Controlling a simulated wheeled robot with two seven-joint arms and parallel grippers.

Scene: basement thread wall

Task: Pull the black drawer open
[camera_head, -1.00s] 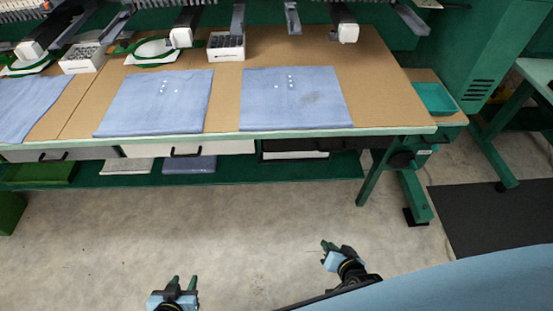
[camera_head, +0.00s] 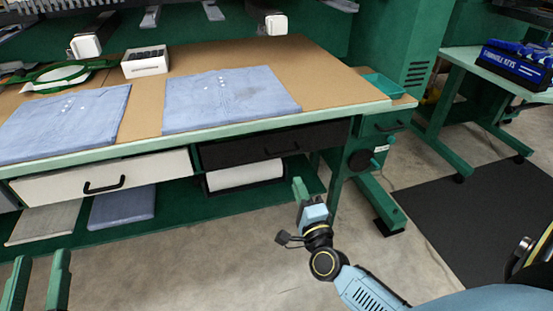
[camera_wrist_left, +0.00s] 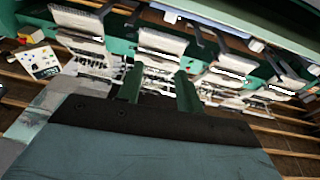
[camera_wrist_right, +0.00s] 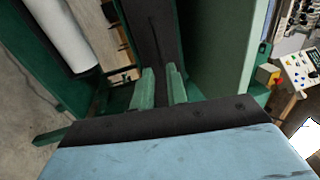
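The black drawer (camera_head: 240,151) sits under the right part of the table top, and it looks closed. Its dark handle (camera_head: 282,150) is on the front. In the right wrist view the black front (camera_wrist_right: 145,25) stands upright ahead of the fingers. My right gripper (camera_head: 300,190) is below and slightly right of the handle, apart from it. The right wrist view shows its two fingers (camera_wrist_right: 161,88) apart with nothing between them. My left gripper (camera_head: 38,282) is at the lower left, away from the drawer. Its fingers (camera_wrist_left: 160,90) are apart and empty.
A white drawer (camera_head: 60,187) is left of the black one. A white roll (camera_head: 245,176) lies below it. Blue cloths (camera_head: 230,98) lie on the table. The floor in front is clear.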

